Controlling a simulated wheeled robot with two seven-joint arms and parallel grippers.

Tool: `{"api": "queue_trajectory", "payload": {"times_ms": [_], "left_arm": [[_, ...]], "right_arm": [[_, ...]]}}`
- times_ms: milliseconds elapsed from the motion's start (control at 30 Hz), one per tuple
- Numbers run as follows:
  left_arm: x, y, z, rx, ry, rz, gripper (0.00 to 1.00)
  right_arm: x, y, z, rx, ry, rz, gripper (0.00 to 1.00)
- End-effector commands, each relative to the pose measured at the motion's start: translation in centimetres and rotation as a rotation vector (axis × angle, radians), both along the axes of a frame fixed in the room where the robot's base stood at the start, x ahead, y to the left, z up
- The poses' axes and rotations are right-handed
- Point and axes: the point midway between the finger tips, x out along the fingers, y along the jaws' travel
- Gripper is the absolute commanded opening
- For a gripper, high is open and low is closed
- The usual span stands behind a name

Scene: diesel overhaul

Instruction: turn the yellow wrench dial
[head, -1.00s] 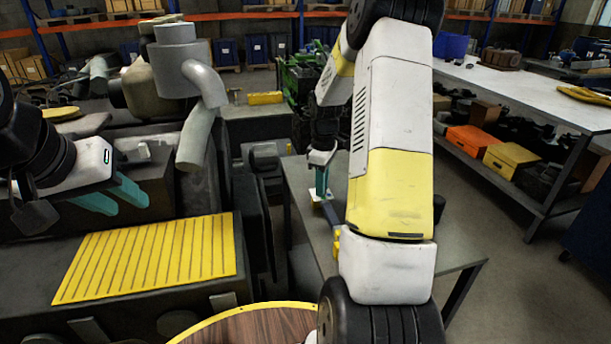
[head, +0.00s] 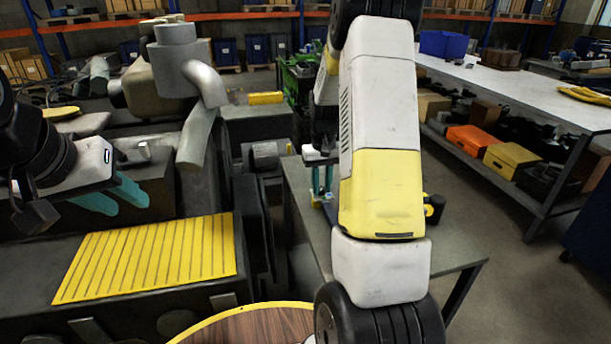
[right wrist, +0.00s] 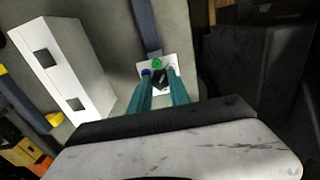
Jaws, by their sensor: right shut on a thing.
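My right gripper (head: 321,180) is over the grey table, partly hidden by my own right arm. In the right wrist view its teal fingers (right wrist: 159,77) are closed around a small dark part (right wrist: 162,76) on a white plate with a green knob and a blue knob. A yellow-and-black round piece (head: 433,205) shows past the right side of my arm; I cannot tell if it is the wrench dial. In the right wrist view a yellow piece (right wrist: 54,118) sits at the end of a blue bar, left of the gripper. My left gripper (head: 128,202) is open and empty, above the dark engine block.
The grey table (head: 455,250) runs under my right arm. A white block with square holes (right wrist: 65,72) stands left of the right gripper. A ribbed yellow mat (head: 150,258) lies on the engine block. A long white-topped bench (head: 520,90) stands at the right.

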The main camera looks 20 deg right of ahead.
Motion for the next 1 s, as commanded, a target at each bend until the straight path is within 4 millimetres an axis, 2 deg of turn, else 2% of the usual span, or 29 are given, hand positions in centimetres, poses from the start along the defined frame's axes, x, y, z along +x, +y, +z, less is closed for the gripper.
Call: {"api": "queue_trajectory", "payload": {"times_ms": [200,500,1000], "left_arm": [[0.00,0.00,0.00,0.000,0.000,0.000,0.36],[0.00,0.00,0.00,0.000,0.000,0.000,0.36],[0.00,0.00,0.00,0.000,0.000,0.000,0.36]], "right_arm": [[0.04,0.07,0.04,0.000,-0.001,-0.175,0.00],[0.03,0.04,0.03,0.000,-0.001,-0.341,0.00],[0.03,0.07,0.02,0.000,0.000,-0.407,0.00]]}}
